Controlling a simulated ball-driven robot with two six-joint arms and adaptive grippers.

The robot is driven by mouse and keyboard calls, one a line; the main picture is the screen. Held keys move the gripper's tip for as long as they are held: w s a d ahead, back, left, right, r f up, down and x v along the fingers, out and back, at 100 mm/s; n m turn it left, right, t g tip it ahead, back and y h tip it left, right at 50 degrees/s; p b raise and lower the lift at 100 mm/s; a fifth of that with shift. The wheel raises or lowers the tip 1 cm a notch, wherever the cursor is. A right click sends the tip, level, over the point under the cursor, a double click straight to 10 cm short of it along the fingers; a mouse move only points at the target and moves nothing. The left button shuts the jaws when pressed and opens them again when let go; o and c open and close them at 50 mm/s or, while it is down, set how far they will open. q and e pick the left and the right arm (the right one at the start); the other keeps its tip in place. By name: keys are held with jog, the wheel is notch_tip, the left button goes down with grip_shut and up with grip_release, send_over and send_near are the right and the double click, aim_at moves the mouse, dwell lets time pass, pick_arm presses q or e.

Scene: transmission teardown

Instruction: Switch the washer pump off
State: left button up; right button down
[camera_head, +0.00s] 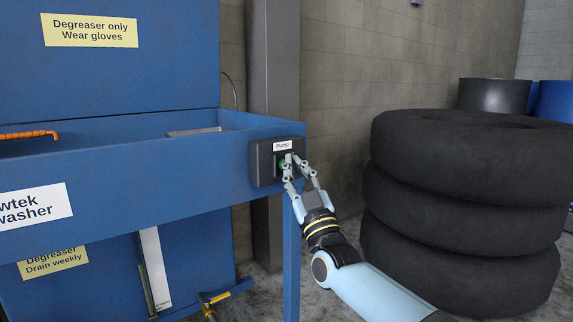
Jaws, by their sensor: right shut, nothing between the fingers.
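The blue parts washer (110,185) fills the left side of the head view. A dark grey switch box labelled "Pump" (262,164) is mounted at the right end of its basin front. A green spot (283,164) shows on the box face, partly hidden behind my fingers. My right gripper (293,162) is shut and empty, its fingertips at the front of the box next to the green spot. I cannot tell whether the fingertips touch it. My left gripper is not in view.
A stack of black tyres (465,210) stands on the floor to the right of my right arm. A grey column (272,70) rises behind the washer. An orange hose (30,135) lies at the basin, and a yellow-handled valve (217,297) is below.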

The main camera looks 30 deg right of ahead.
pick_arm(q)
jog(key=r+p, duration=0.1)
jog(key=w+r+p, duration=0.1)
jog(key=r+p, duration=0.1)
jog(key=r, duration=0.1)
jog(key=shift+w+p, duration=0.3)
jog(key=shift+p, duration=0.1)
pick_arm(e)
jog(key=s, duration=0.6)
jog(key=shift+d, duration=0.25)
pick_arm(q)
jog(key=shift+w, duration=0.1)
pick_arm(e)
jog(key=shift+f, duration=0.1)
